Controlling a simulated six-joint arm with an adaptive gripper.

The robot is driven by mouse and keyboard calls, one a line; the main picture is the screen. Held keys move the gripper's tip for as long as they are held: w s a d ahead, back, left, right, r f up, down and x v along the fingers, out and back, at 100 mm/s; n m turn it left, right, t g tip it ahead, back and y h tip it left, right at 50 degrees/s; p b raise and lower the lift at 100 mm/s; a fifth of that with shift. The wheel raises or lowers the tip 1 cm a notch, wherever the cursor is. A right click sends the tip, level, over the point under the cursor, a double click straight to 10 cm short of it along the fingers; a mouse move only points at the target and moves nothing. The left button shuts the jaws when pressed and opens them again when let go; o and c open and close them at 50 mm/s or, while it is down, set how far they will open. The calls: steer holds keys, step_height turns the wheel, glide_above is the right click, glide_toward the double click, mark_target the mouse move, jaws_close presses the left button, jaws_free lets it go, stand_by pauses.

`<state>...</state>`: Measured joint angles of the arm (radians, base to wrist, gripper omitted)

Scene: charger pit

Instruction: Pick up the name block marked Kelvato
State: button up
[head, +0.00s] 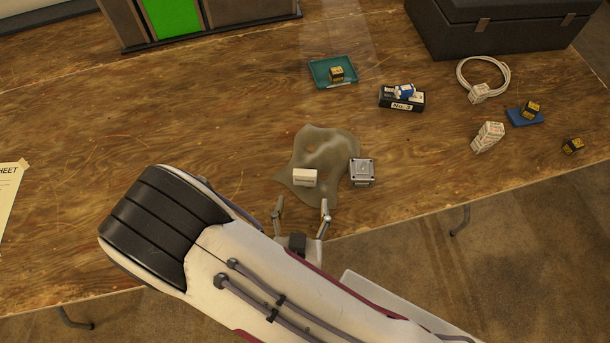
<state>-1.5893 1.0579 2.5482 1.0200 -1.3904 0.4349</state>
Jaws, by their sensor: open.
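A small white block (304,178) with a line of dark print lies on a crumpled grey-brown cloth (323,146) near the table's front edge. The print is too small to read, so I cannot tell whether it says Kelvato. My gripper (302,204) is open and empty in the head view. Its two fingers point at the white block from the front side and stand apart, just short of it in the picture. The height of the fingertips above the table is hard to tell. My arm covers the front of the table.
A grey metal box (362,171) sits close right of the white block. Further right are a black labelled box (402,99), a white printed carton (487,137), a coiled cable (507,75) and a blue pad (525,117). A teal tray (320,73) stands behind. The table's left is mostly clear.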

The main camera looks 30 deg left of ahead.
mark_target(305, 183)
stand_by(0.5)
steer(key=shift+x, duration=1.2)
steer(key=shift+w+a+f, duration=0.1)
steer(key=shift+x, duration=2.45)
steer(key=c, duration=1.2)
